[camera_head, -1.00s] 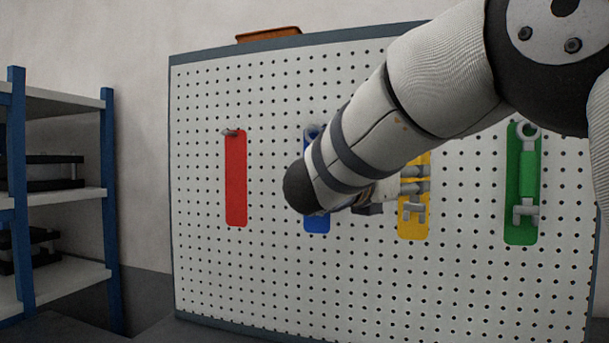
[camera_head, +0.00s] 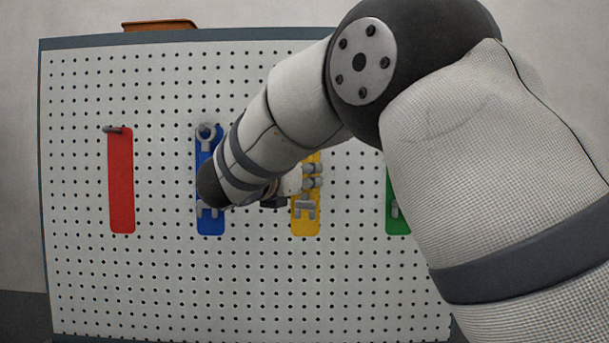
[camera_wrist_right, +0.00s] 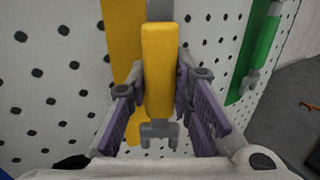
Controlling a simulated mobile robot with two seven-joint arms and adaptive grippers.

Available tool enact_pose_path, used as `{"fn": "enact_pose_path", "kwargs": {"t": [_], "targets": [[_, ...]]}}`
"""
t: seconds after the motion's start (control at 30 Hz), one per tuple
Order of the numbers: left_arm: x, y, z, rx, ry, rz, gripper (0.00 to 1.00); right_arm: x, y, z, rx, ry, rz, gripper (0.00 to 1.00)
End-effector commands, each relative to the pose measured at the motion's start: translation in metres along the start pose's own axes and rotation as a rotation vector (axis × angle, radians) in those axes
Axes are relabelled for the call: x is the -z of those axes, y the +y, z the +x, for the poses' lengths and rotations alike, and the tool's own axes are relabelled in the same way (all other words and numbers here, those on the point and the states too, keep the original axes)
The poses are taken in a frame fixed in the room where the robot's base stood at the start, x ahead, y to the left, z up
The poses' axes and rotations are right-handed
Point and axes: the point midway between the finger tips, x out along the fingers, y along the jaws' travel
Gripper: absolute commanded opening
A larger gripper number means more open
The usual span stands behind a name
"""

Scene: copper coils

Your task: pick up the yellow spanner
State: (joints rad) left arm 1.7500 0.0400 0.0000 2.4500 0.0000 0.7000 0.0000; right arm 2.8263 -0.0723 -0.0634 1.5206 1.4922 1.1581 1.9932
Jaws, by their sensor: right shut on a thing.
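The yellow spanner (camera_wrist_right: 158,70) has a yellow handle and a grey forked end, which points down in the right wrist view. It stands in front of a yellow backing strip (camera_wrist_right: 122,35) on the pegboard. My right gripper (camera_wrist_right: 158,95) is shut on its handle, with a purple-padded finger on each side. In the head view, the spanner's grey forked end (camera_head: 305,210) shows below my right gripper (camera_head: 311,176). My right arm hides its upper part. I cannot tell whether it still touches its peg. My left gripper is not in view.
The pegboard (camera_head: 80,270) carries a red strip (camera_head: 121,180) with an empty peg, a blue strip with a spanner (camera_head: 208,135), and a green strip (camera_head: 394,215) partly behind my arm. A brown tray-like object (camera_head: 160,25) lies behind the board's top edge.

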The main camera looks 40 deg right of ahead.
Motion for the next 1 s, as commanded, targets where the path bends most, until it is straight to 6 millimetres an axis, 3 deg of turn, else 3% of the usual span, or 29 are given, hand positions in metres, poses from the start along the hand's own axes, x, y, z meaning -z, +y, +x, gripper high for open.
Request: {"fn": "enact_pose_path", "kwargs": {"t": [0.17, 0.27, 0.6, 0.8, 1.0], "targets": [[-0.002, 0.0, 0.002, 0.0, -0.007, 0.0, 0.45, -0.006, 0.001, -0.008, -0.002, -0.001, 0.0, 0.0], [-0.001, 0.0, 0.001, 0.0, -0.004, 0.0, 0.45, -0.008, 0.0, -0.031, -0.003, -0.003, 0.0, 0.0], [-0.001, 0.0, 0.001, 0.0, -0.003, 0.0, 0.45, -0.004, 0.001, -0.131, -0.002, 0.006, -0.002, 0.0], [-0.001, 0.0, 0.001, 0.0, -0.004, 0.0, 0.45, -0.007, 0.0, -0.166, -0.001, -0.003, 0.002, 0.0], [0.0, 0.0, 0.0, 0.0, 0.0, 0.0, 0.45, -0.007, -0.001, -0.18, 0.001, -0.002, 0.002, 0.0]]}}
